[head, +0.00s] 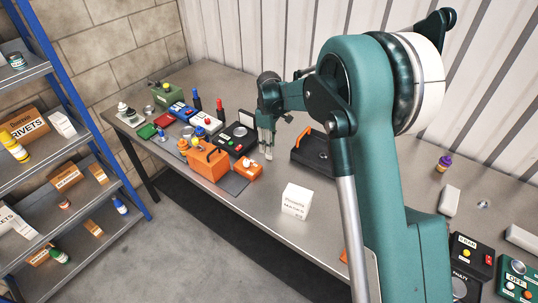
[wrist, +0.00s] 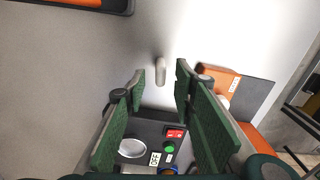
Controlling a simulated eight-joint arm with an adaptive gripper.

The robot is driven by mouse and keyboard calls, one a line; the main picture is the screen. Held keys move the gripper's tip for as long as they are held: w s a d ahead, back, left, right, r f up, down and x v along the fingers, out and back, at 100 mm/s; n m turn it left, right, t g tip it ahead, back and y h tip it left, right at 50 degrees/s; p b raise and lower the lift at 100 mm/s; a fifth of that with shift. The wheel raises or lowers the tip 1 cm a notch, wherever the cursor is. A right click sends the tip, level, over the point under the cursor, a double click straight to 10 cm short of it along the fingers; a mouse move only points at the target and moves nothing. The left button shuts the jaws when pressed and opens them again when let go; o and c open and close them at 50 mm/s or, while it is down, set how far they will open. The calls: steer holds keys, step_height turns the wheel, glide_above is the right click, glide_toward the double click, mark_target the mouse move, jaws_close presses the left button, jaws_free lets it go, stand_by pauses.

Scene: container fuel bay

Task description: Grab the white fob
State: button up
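A small pale, rounded, upright-looking piece (wrist: 160,71), which looks like the white fob, is on the grey bench (wrist: 70,65) in the wrist view. It lies just beyond and between the tips of my gripper (wrist: 161,84). The two green-padded fingers are spread apart, with nothing held between them. In the head view my gripper (head: 267,152) points down over the bench, behind the orange box and left of the black tray. I cannot make out the fob clearly there.
A black control box (wrist: 140,130) with buttons and a round disc sits beneath the fingers in the wrist view. An orange box (head: 208,163), a black tray (head: 312,160) and a white carton (head: 296,201) stand nearby. Bare bench lies around the carton.

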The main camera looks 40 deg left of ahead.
mark_target(269, 159)
steer(key=shift+f, duration=2.55)
steer(key=c, duration=0.8)
